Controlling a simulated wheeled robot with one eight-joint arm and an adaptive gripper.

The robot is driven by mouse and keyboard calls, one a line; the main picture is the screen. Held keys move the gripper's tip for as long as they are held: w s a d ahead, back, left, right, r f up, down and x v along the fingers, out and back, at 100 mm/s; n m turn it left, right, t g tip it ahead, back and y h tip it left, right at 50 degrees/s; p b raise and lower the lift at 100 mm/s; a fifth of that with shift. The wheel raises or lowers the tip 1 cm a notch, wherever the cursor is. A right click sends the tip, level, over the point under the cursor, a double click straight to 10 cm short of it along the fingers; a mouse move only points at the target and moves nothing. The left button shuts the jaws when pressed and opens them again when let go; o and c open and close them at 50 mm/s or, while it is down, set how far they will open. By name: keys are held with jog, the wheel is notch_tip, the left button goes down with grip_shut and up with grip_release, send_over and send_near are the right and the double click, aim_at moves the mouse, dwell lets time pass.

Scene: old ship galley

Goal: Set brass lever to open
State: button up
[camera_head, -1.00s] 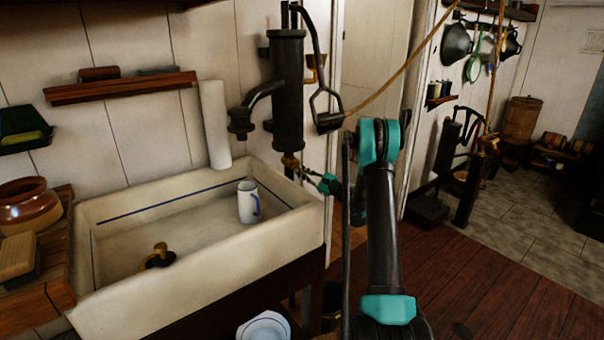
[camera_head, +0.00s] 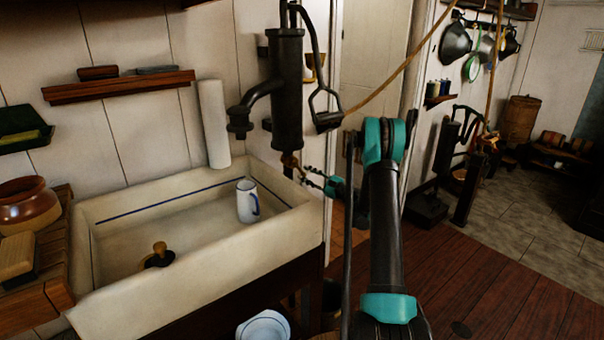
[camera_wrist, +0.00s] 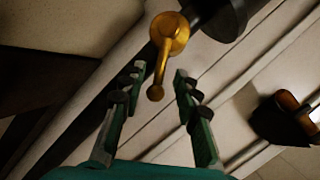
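The brass lever (camera_wrist: 163,62) has a round hub and a short arm ending in a small ball. In the wrist view the arm points down toward my gripper (camera_wrist: 157,80), and its ball end lies between the two fingertips in the picture. The fingers are spread, with a gap on each side of the lever; I see no clear contact. In the head view the brass lever (camera_head: 290,161) hangs low on the dark hand pump (camera_head: 288,95). My gripper (camera_head: 307,177) is just to its lower right. Depth between fingers and lever is hard to judge.
A pale sink (camera_head: 200,262) stands below the pump, holding a white mug (camera_head: 247,202) and a plunger-like brass item (camera_head: 159,256). A rope (camera_head: 400,72) runs up behind. Wooden floor (camera_head: 480,270) is clear at right.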

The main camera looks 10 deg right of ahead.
jog(key=v, duration=0.9)
